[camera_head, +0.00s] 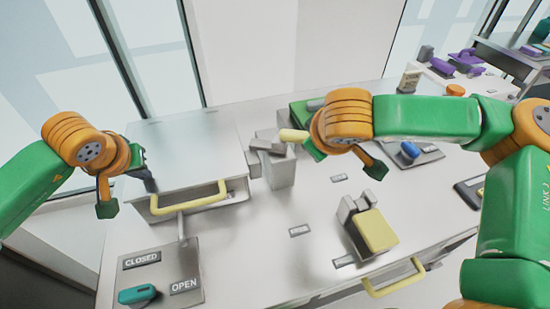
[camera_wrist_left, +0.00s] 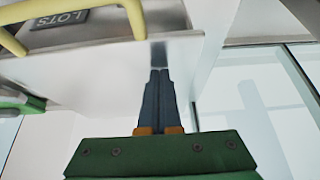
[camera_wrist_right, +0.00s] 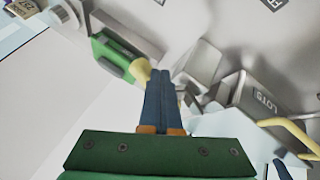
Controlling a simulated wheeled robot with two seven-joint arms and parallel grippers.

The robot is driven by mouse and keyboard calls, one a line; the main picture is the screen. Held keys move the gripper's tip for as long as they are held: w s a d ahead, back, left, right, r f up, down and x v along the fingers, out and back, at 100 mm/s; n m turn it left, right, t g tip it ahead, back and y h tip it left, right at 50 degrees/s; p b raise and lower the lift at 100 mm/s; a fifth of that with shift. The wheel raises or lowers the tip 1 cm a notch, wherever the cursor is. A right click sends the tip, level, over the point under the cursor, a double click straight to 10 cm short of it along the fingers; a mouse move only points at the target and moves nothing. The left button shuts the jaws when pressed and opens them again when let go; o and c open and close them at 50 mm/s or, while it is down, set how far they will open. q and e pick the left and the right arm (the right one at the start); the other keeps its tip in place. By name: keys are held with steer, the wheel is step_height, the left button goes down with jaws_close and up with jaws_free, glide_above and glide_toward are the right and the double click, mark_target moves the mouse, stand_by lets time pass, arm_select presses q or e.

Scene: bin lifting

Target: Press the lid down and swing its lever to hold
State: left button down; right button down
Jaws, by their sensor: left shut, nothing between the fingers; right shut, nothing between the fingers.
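A wide pale lid (camera_head: 185,145) lies over the box at the left, which has a yellow handle (camera_head: 190,200) and a LOTS label (camera_wrist_right: 265,98). My left gripper (camera_head: 150,187) is shut and empty at the lid's left front corner; its fingertips (camera_wrist_left: 160,72) look close to the pale panel, contact unclear. A yellow knob (camera_head: 293,136), likely the lever's end, shows right of the grey post (camera_head: 280,170). My right gripper (camera_wrist_right: 165,74) is shut and empty, its tips beside the knob (camera_wrist_right: 141,70). In the head view its fingers are hidden by my arm.
A plate with CLOSED and OPEN labels carries a teal handle (camera_head: 137,294) at the front left. A yellow-topped grey block (camera_head: 375,231) stands mid-table. A green unit (camera_head: 308,112) stands behind the post. A blue-handled plate (camera_head: 410,150) is at the right.

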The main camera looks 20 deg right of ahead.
arm_select(q)
steer(key=shift+s+f, duration=0.1)
steer(key=shift+f, duration=0.15)
arm_select(e)
steer(key=shift+w+d, duration=0.75)
steer(key=shift+w, duration=0.2)
steer(key=shift+w+d, duration=0.7)
steer(key=shift+w, duration=0.3)
steer(key=s+d+r, duration=0.4)
steer(key=s+r, duration=0.4)
steer(key=s, duration=0.1)
steer(key=shift+s, duration=0.1)
